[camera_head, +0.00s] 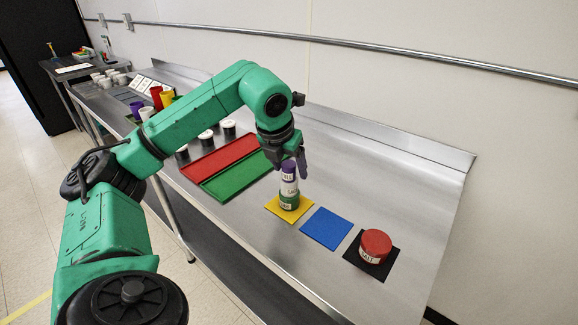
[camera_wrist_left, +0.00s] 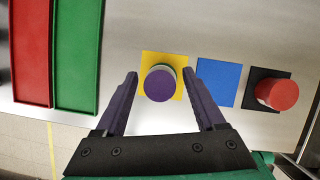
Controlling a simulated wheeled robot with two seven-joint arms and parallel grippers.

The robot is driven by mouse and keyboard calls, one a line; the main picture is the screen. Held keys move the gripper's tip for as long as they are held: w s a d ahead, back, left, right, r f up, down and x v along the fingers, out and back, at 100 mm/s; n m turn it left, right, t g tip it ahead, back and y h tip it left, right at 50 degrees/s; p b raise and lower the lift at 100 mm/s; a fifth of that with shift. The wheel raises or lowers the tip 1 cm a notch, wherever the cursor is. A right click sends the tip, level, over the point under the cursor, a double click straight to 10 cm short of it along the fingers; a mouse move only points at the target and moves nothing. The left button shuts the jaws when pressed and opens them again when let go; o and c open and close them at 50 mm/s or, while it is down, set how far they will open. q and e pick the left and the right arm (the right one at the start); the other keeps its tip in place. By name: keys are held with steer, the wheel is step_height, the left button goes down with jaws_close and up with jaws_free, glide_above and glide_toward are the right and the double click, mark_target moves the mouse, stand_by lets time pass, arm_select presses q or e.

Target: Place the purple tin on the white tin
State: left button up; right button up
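The purple tin (camera_head: 288,167) is at the top of an upright stack. It appears to rest on the white tin (camera_head: 289,187), with a green tin (camera_head: 288,201) under that, on the yellow mat (camera_head: 275,206). My left gripper (camera_wrist_left: 160,73) is open, its two fingers on either side of the purple tin (camera_wrist_left: 159,85), with a gap showing on both sides in the wrist view. In that view the purple top hides most of the stack. My right gripper is in neither view.
A blue mat (camera_head: 326,229) lies bare beside the stack. A red tin (camera_head: 375,245) stands on a black mat (camera_head: 382,271) to the right. Red (camera_head: 221,156) and green (camera_head: 236,175) trays lie to the left. Several cups and tins stand farther back. A wall rail (camera_head: 400,50) runs behind.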

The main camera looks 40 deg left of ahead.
arm_select(q)
steer(key=shift+r, duration=0.2)
steer(key=shift+s+r, duration=0.1)
steer(key=shift+r, duration=0.25)
steer(key=p+v, duration=0.2)
steer(key=v, duration=0.9)
steer(key=shift+s+r, duration=0.1)
steer(key=shift+s, duration=0.05)
